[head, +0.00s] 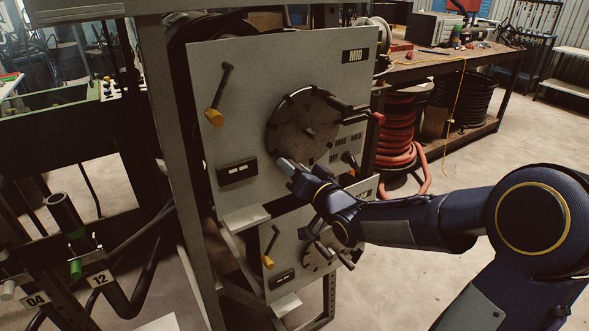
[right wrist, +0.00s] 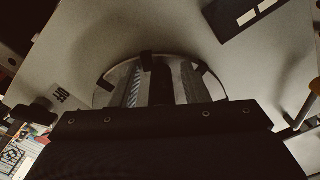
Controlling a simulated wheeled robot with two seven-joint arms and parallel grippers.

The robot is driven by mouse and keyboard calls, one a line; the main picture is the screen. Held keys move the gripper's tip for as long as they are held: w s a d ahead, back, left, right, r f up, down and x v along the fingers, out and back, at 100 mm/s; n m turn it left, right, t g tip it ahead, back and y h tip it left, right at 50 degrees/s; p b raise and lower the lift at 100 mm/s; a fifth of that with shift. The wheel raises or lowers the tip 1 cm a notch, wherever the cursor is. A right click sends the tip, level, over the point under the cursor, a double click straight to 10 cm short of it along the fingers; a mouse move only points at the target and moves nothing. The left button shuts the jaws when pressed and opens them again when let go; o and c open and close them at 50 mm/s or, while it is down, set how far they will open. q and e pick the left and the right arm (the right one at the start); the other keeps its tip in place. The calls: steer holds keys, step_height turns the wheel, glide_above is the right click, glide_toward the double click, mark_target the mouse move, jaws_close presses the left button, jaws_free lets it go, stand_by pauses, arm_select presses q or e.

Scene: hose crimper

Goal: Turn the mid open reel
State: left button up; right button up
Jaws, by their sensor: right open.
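The mid panel (head: 262,75), a light grey plate with a black MID label (head: 355,56), stands upright in a metal frame. Its round dark reel (head: 304,126) has black blocks around the rim and a small hub. My right gripper (head: 284,163) is open at the lower left edge of the reel, its fingers pointing toward the panel. In the right wrist view the reel (right wrist: 120,75) shows ahead, partly hidden by the gripper. I cannot tell whether the fingers touch it. My left gripper is not in view.
A yellow-tipped lever (head: 215,115) sits left of the reel, and a black knob (head: 349,159) to its lower right. A second panel with a smaller reel (head: 318,257) is below. Red hose coils (head: 398,130) stand on the right. Open floor lies at right.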

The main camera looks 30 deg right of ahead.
steer(key=s, duration=0.7)
steer(key=shift+s+d+b, duration=0.3)
steer(key=shift+s, duration=0.05)
